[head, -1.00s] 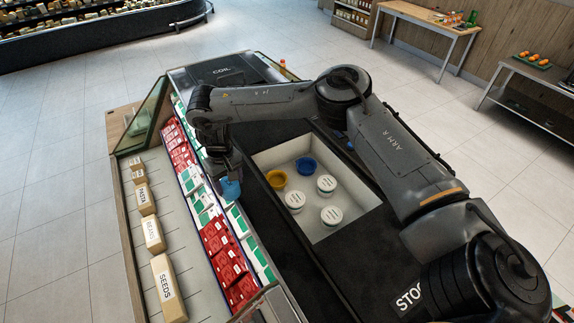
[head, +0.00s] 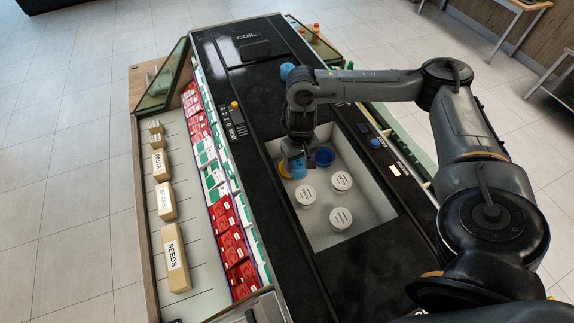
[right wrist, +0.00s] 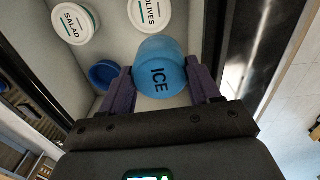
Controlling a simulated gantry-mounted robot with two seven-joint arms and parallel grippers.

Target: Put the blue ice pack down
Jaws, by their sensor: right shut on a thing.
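The light blue ice pack (head: 299,171), a rounded cylinder marked ICE, is held between the fingers of my right gripper (head: 296,158). In the right wrist view the ice pack (right wrist: 162,68) sits between the two purple-grey fingers, which press on its sides. In the head view it hangs over the far left part of the pale sunken bin (head: 375,225), beside the yellow cup and the blue cup. I cannot tell whether it touches the bin floor. My left gripper is not in view.
The bin holds a yellow cup (head: 284,171), partly hidden, a dark blue cup (head: 325,156) and white-lidded tubs, including SALAD (right wrist: 73,22) and OLIVES (right wrist: 150,12). Red and green boxes (head: 232,245) line the shelf at left. Some bin floor near the right is bare.

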